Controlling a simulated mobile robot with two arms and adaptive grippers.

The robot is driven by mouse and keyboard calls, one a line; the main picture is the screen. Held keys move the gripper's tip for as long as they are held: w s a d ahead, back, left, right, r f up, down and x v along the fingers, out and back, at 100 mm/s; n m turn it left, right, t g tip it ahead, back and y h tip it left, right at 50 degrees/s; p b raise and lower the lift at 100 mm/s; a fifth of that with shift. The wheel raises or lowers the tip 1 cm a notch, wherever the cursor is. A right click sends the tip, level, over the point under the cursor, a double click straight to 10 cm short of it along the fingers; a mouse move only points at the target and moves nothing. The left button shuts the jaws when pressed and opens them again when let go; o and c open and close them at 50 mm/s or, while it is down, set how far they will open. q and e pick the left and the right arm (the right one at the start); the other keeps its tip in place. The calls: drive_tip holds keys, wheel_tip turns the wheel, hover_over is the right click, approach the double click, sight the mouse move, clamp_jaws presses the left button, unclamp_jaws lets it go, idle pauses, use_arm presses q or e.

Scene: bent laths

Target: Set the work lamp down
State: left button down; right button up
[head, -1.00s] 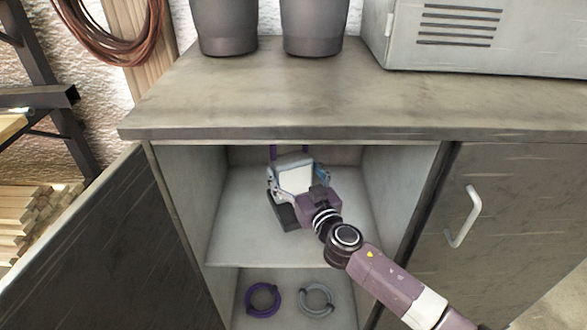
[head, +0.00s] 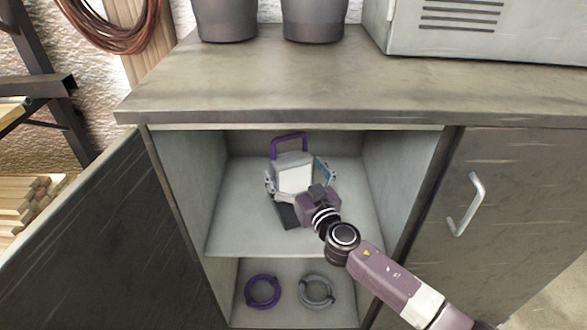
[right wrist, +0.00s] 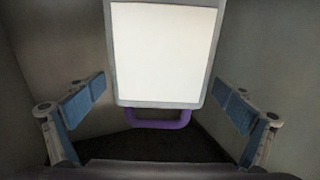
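The work lamp (head: 294,179) is a grey box with a pale front panel and a purple handle (head: 289,138) on top. It appears to stand on the upper shelf of the open cabinet; its contact with the shelf is partly hidden. In the right wrist view the lamp (right wrist: 164,55) fills the upper middle. My right gripper (head: 297,178) reaches in from the front, its fingers on either side of the lamp. In the right wrist view the blue pads of my right gripper (right wrist: 160,100) are spread wide, with gaps to the lamp. My left gripper is out of view.
The upper shelf (head: 236,228) has free room at left and right. Purple (head: 263,304) and grey (head: 303,291) rings lie below. Cabinet walls and the worktop (head: 300,85) enclose the arm. An open dark door (head: 80,250) stands left, a closed one (head: 510,200) right.

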drive_tip(key=shift+s, duration=0.1)
drive_tip(key=shift+s+d+f, duration=0.1)
drive_tip(key=shift+s+d, duration=0.05)
drive_tip(key=shift+s, duration=0.15)
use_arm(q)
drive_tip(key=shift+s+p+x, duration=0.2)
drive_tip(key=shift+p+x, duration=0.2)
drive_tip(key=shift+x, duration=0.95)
use_arm(e)
drive_tip(key=v, duration=1.1)
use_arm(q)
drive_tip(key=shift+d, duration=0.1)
use_arm(e)
drive_tip(key=shift+s, duration=0.1)
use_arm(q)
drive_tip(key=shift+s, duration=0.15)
